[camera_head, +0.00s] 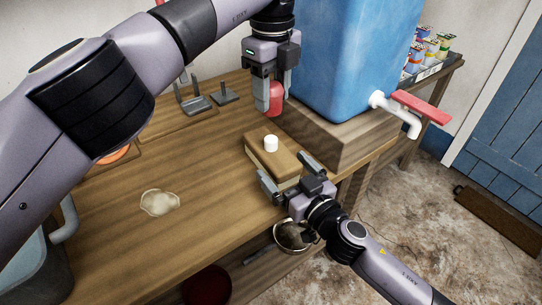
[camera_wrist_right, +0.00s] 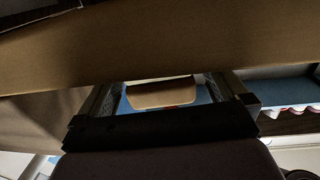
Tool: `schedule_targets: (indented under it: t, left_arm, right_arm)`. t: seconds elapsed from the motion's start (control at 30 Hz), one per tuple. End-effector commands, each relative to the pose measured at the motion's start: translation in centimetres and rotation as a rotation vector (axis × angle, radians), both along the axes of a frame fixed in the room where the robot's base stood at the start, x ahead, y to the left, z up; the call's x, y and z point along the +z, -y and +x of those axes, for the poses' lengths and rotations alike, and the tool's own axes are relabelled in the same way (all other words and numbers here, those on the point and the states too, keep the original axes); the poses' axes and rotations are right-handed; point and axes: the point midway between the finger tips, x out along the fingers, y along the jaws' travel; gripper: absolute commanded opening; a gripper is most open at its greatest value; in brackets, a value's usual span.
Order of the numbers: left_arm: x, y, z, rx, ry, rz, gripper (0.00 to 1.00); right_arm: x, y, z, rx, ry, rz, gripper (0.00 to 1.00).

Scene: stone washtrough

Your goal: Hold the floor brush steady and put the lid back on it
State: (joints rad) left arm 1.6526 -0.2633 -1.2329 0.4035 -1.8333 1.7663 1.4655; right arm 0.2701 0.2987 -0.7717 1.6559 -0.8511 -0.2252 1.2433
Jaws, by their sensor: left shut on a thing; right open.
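The floor brush (camera_head: 262,155) looks like a brown wooden block with a paler side, lying on the wooden table with a short white stub (camera_head: 271,143) upright on top. My left gripper (camera_head: 275,102) is shut on a red piece, apparently the lid (camera_head: 277,90), above and behind the brush, apart from the stub. My right gripper (camera_head: 285,170) is open at the brush's near end, a finger toward each side; contact cannot be told. In the right wrist view the open fingers (camera_wrist_right: 170,95) show below a broad brown surface, with a tan curved piece beyond; I cannot tell which parts these are.
A large blue container (camera_head: 355,50) stands on a wooden block (camera_head: 350,145) right of the brush, its white tap (camera_head: 395,110) with red handle (camera_head: 420,107) jutting right. Dark metal brackets (camera_head: 195,103) stand at the back.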

Motion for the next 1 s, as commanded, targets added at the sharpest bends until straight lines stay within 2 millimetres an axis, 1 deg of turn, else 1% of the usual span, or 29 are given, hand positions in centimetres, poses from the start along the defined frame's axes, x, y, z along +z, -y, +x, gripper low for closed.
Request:
schedule_targets:
  t: [0.1, 0.23, 0.4, 0.63, 0.67, 0.7, 0.77, 0.8, 0.9, 1.0]
  left_arm:
    - [0.0, 0.0, 0.0, 0.000, 0.000, 0.000, 0.15]
    - [0.0, 0.0, 0.0, 0.000, 0.000, 0.000, 0.15]
    - [0.0, 0.0, 0.0, 0.000, 0.000, 0.000, 0.15]
    - [0.0, 0.0, 0.0, 0.000, 0.000, 0.000, 0.15]
    - [0.0, 0.0, 0.0, 0.000, 0.000, 0.000, 0.15]
    - [0.0, 0.0, 0.0, 0.000, 0.000, 0.000, 0.15]
    - [0.0, 0.0, 0.0, 0.000, 0.000, 0.000, 0.15]
    - [0.0, 0.0, 0.0, 0.000, 0.000, 0.000, 0.15]
    - [0.0, 0.0, 0.0, 0.000, 0.000, 0.000, 0.15]
    - [-0.2, 0.0, 0.0, 0.000, 0.000, 0.000, 0.15]
  right_arm:
    - [0.0, -0.8, 1.2, 0.000, -0.001, 0.002, 1.00]
    - [0.0, -1.2, 2.0, 0.001, 0.000, 0.000, 1.00]
    - [0.0, -1.5, 2.3, 0.001, -0.001, 0.002, 1.00]
    - [0.0, -1.5, 2.3, 0.001, -0.001, 0.001, 1.00]
    - [0.0, -1.5, 2.3, 0.001, -0.001, 0.001, 0.94]
    - [0.0, -1.5, 2.3, 0.001, -0.001, 0.001, 0.80]
    - [0.0, -1.5, 2.3, 0.001, -0.001, 0.001, 0.61]
    - [0.0, -1.5, 2.3, 0.001, -0.001, 0.001, 0.48]
    - [0.0, -1.5, 2.3, 0.001, -0.001, 0.001, 0.20]
    - [0.0, -1.4, 2.3, 0.001, -0.001, 0.000, 0.20]
